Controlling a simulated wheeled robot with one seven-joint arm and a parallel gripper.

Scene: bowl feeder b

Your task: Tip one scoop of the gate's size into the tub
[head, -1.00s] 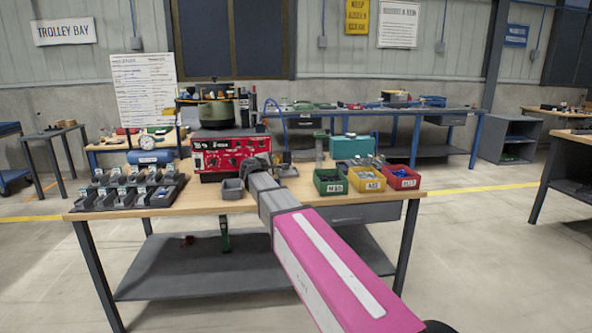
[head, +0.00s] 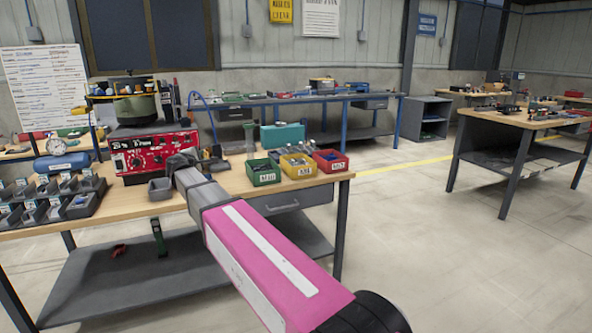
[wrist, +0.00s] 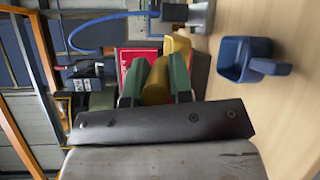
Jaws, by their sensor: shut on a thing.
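My gripper (wrist: 155,82) has green finger pads and is shut on a yellow scoop (wrist: 178,46), gripped at its handle; the rest of it is partly hidden. In the head view my gripper (head: 180,160) is at the front of the red feeder unit (head: 152,150), and the scoop cannot be made out. A small blue-grey tub (head: 160,189) stands on the bench just left of my gripper; a blue tub with a handle-like tab shows in the wrist view (wrist: 232,62). Green (head: 263,174), yellow (head: 299,165) and red (head: 330,162) bins stand to the right. The gate's size is unreadable.
A green bowl (head: 135,108) tops the feeder unit. A black rack (head: 50,205) of small compartments fills the bench's left. A teal box (head: 282,135) stands behind the bins. Bare wood (head: 235,182) shows between my arm and the green bin.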

